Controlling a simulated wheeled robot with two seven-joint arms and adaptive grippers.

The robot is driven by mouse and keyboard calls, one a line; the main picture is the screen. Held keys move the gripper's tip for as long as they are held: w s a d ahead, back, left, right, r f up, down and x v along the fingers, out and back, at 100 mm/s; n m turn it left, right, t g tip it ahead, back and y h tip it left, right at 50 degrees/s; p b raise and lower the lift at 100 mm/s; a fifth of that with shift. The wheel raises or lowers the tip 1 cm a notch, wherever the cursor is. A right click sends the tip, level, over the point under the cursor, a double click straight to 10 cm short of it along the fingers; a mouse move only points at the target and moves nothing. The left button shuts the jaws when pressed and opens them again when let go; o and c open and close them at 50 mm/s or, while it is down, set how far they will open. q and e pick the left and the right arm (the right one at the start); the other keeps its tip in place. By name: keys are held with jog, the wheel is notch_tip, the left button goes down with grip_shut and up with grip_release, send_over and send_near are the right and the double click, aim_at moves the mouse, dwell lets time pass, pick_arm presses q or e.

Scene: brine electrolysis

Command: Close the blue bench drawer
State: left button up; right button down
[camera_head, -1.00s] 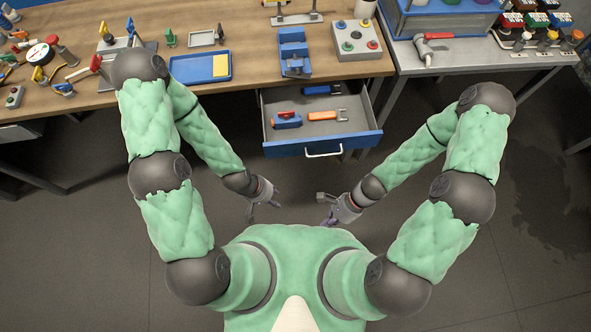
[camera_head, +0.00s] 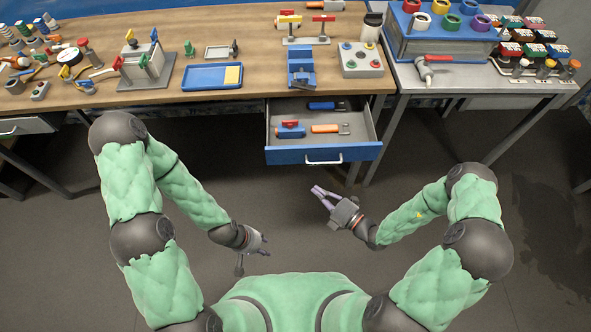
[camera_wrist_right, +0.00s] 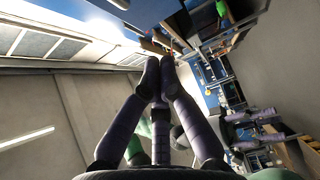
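The blue bench drawer (camera_head: 375,151) is pulled out under the wooden bench in the head view. Its blue front carries a pale bar handle (camera_head: 324,161). Blue and orange tools lie in its grey tray. My right gripper (camera_head: 316,193) is in front of the drawer, apart from the handle and pointing up-left toward it. In the right wrist view its purple fingers (camera_wrist_right: 159,65) come together at the tips with nothing between them. My left gripper (camera_head: 266,246) hangs lower left of the drawer, empty and clear of it; its finger opening is too small to judge.
The wooden bench (camera_head: 190,97) above the drawer bears a blue tray (camera_head: 205,77), a blue fixture (camera_head: 301,70) and a button box (camera_head: 361,60). A metal side table (camera_head: 450,77) stands at right. The floor (camera_head: 290,205) before the drawer is clear.

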aim_at(288, 159)
pick_arm(q)
jog(key=shift+f+b, duration=1.8)
jog(key=shift+f, duration=0.1)
pick_arm(e)
jog(key=shift+w+d+x, duration=0.3)
jog(key=shift+w+x, duration=0.05)
jog(key=shift+x, duration=1.65)
jog(key=shift+w+d+x, duration=0.3)
jog(key=shift+d+x, duration=0.05)
jog(key=shift+x, duration=1.7)
jog(key=shift+w+d+x, duration=0.3)
jog(key=shift+w+x, duration=0.05)
jog(key=shift+x, duration=1.65)
